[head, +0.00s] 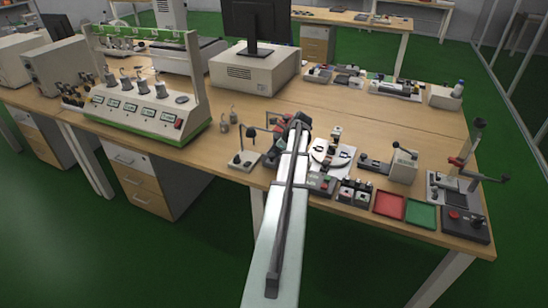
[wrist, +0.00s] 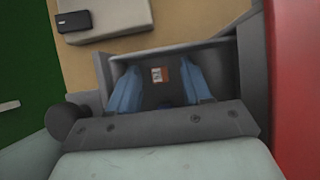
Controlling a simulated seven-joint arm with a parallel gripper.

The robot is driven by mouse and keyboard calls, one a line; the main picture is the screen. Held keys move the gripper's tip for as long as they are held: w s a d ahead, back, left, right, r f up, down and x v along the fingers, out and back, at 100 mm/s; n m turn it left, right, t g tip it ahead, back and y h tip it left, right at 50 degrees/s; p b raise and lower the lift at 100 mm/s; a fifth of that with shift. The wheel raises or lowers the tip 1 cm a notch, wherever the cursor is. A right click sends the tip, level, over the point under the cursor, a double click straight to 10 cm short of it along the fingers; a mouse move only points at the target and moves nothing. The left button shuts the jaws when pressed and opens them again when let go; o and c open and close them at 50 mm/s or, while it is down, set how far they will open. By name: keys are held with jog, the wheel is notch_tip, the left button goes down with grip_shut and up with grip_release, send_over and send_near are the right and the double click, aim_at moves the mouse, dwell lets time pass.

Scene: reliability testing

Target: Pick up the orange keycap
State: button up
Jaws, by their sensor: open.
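In the wrist view, a small orange keycap (wrist: 160,74) with a pale mark on top shows between the two blue fingers of my gripper (wrist: 163,88). The fingers stand apart, one on each side of the keycap, with gaps between. The keycap is against a dark grey surface; whether the fingertips are level with it, I cannot tell. In the head view my arm reaches over the bench, and its dark end covers the spot. I cannot make out the keycap or the fingers there.
The wooden bench (head: 340,122) is crowded near my arm. A round-dial fixture (head: 330,156), a lever press (head: 402,166), a red tray (head: 389,205) and a green tray (head: 421,214) stand to the right. A small post stand (head: 243,159) is left. The bench behind has free room.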

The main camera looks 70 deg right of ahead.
grip_shut()
dwell(0.4)
jog(key=shift+r, duration=0.1)
